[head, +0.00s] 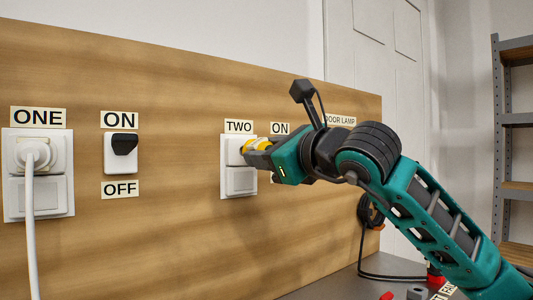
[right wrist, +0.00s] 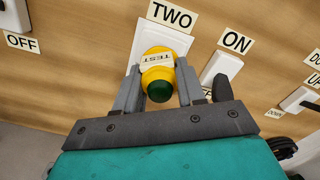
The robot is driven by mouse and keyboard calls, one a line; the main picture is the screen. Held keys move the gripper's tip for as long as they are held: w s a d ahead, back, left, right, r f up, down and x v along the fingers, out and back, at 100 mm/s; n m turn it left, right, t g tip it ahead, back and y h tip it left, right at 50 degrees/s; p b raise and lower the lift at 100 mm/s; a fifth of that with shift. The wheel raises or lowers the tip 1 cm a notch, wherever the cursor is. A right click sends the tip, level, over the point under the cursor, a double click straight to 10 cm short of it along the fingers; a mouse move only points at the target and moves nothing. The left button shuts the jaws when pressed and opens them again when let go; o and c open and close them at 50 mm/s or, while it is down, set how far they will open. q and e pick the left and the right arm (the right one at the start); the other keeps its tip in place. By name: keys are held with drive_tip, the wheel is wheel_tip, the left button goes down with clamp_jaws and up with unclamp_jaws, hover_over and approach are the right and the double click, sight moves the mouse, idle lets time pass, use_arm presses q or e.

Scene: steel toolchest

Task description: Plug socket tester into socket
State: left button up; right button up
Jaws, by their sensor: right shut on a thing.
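The yellow socket tester (right wrist: 159,72), with a TEST label and a dark green round end, is between the fingers of my right gripper (right wrist: 158,92). My right gripper is shut on it. In the head view the tester (head: 257,144) is at the upper outlet of the white socket (head: 240,182) under the label TWO. The socket (right wrist: 150,42) also shows behind the tester in the right wrist view. The tester's front meets or nearly meets the socket; its pins are hidden, so I cannot tell how far in it sits. My left gripper is not in view.
Socket ONE (head: 40,192) at left holds a white plug with a cord. A switch (head: 122,146) with a black rocker sits beside it. Another switch (right wrist: 222,74) is just right of socket TWO, close to my right gripper. A steel shelf (head: 516,120) stands at right.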

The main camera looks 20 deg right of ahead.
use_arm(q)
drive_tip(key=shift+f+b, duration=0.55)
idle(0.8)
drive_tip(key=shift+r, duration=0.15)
use_arm(e)
drive_tip(key=shift+x, duration=1.4)
drive_tip(key=o, duration=1.2)
drive_tip(key=shift+o, duration=0.2)
drive_tip(key=shift+s+d, duration=0.1)
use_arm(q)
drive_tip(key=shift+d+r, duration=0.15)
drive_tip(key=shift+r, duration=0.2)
use_arm(e)
drive_tip(key=v, duration=1.2)
drive_tip(key=shift+s, duration=0.35)
